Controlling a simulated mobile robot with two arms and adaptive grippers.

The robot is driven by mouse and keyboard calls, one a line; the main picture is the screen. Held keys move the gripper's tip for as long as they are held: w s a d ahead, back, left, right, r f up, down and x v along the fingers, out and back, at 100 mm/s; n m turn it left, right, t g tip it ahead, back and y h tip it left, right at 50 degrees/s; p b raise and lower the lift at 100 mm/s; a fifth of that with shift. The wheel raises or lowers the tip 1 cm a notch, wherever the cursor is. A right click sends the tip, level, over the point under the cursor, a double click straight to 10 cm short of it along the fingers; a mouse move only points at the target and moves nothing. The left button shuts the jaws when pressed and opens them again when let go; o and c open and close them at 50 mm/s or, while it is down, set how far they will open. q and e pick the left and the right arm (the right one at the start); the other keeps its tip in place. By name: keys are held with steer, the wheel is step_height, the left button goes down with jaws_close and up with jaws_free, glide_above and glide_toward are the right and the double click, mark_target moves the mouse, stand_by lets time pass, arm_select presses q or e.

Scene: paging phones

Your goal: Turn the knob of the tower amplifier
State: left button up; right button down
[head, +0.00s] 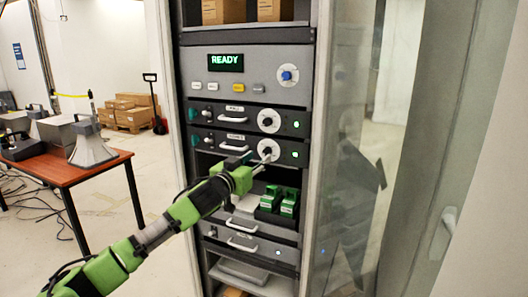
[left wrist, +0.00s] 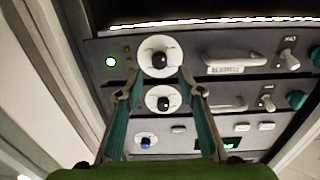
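Two dark amplifier units sit one above the other in the rack, each with a dial knob on a white disc. The labels are too small to read surely, so I cannot tell which is the tower amplifier. The upper unit's knob (head: 268,121) is clear of my arm. My left gripper (head: 260,160) is at the lower unit's knob (head: 268,148), which it partly covers. In the left wrist view, which shows the rack upside down, this knob (left wrist: 160,57) lies between the parted fingertips of the gripper (left wrist: 160,80); contact is not visible. My right gripper is out of view.
A grey panel (head: 226,64) reading READY is above the amplifiers. Green devices (head: 279,201) stand on a shelf below. A glass door (head: 345,190) stands open at the right. A table with horn speakers (head: 90,145) is at the left.

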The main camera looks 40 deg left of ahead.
mark_target(266, 152)
arm_select(q)
steer(key=p+x, duration=0.1)
steer(key=x, duration=0.3)
steer(key=shift+a+r, duration=0.1)
steer(key=shift+r, duration=0.05)
steer(key=shift+w+a+p, duration=0.1)
steer(key=shift+w+p, duration=0.35)
steer(key=shift+w, duration=0.3)
steer(key=shift+c, duration=0.2)
jaws_close()
